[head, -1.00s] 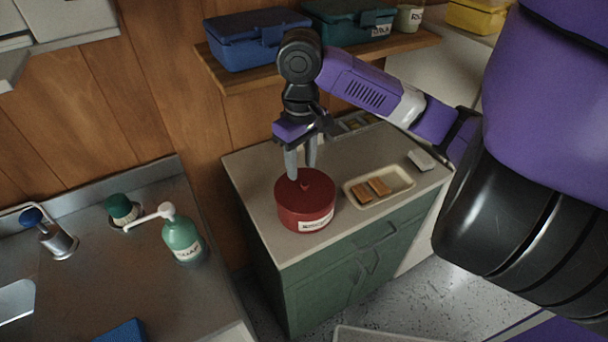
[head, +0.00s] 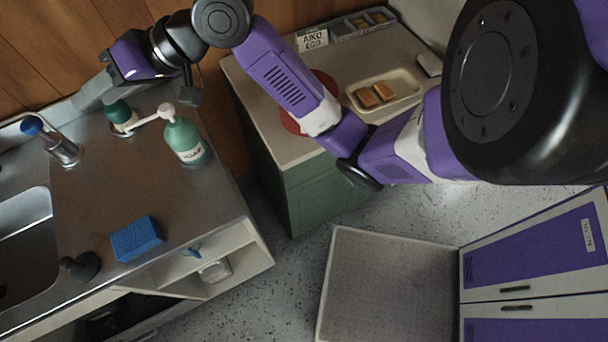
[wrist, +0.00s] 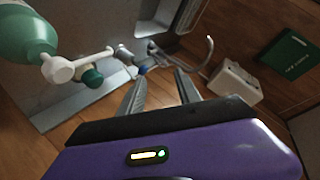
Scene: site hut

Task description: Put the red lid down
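A red round tin (head: 290,124) stands on the cabinet top (head: 265,95), mostly hidden behind my arm in the head view. I cannot tell from the parts that show whether its lid is on it. My gripper (head: 85,102) is well to the left of the tin, above the back of the metal sink counter. In the wrist view my gripper (wrist: 160,90) has its two fingers apart with nothing between them. No red lid shows in the wrist view.
A green pump bottle (head: 185,143) and a green-capped container (head: 121,117) stand near my gripper. A tap (head: 60,148), a blue sponge (head: 138,238) and a sink (head: 25,225) are on the counter. A cream tray (head: 405,88) with brown pieces lies beside the tin.

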